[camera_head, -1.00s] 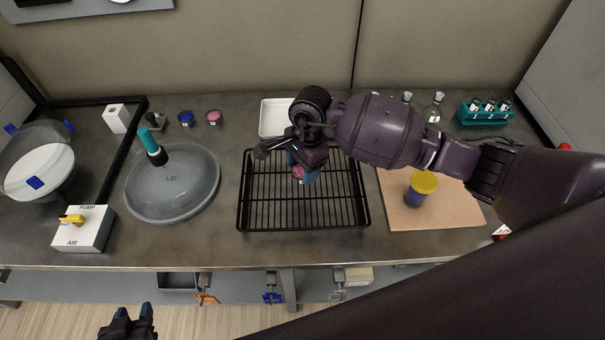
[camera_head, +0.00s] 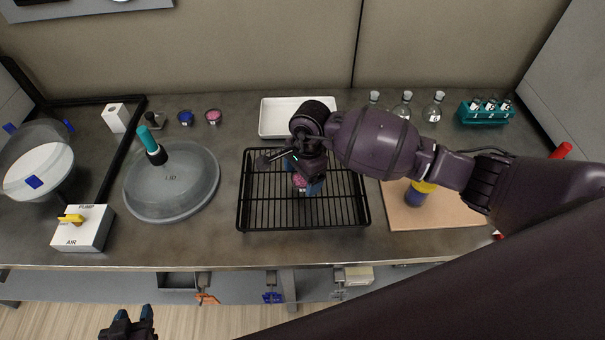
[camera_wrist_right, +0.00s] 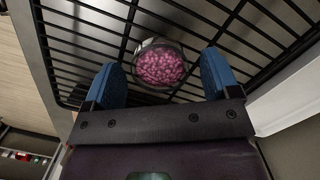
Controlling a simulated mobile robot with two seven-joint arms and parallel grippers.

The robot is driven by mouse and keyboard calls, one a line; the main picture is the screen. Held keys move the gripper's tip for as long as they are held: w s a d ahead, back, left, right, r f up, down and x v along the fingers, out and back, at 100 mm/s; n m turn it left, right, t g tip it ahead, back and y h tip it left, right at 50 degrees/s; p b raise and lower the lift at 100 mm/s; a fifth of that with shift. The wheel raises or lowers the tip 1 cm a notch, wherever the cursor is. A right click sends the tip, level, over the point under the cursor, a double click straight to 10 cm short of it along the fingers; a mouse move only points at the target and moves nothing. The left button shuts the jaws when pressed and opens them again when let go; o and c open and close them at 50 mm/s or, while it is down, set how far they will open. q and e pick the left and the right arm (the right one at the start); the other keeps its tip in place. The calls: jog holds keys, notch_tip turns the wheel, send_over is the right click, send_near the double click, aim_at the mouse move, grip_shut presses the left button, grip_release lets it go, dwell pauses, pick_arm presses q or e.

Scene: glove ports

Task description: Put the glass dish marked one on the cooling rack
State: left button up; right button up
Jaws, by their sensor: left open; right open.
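The black wire cooling rack (camera_head: 340,211) stands at the middle of the bench. A small glass dish with pink beads (camera_head: 299,181) is on the rack, partly hidden by my right gripper in the head view; its mark cannot be read. In the right wrist view the dish (camera_wrist_right: 160,66) rests on the rack bars (camera_wrist_right: 225,35), just beyond the fingertips. My right gripper (camera_head: 308,186) is open over the rack, its blue fingers (camera_wrist_right: 160,83) apart and not touching the dish. My left gripper (camera_head: 134,316) is open and empty, low in front of the bench.
A white tray (camera_head: 277,118) is behind the rack. A glass lid (camera_head: 176,192) lies left. Two small dishes, blue (camera_head: 185,118) and pink (camera_head: 213,116), stand at the back left. Several flasks (camera_head: 403,107) stand behind.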

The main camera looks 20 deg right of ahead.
notch_tip(320, 180, up, 12)
jog(key=d, duration=0.1)
jog(key=shift+w+d, duration=0.2)
dwell(0.4)
dwell(0.4)
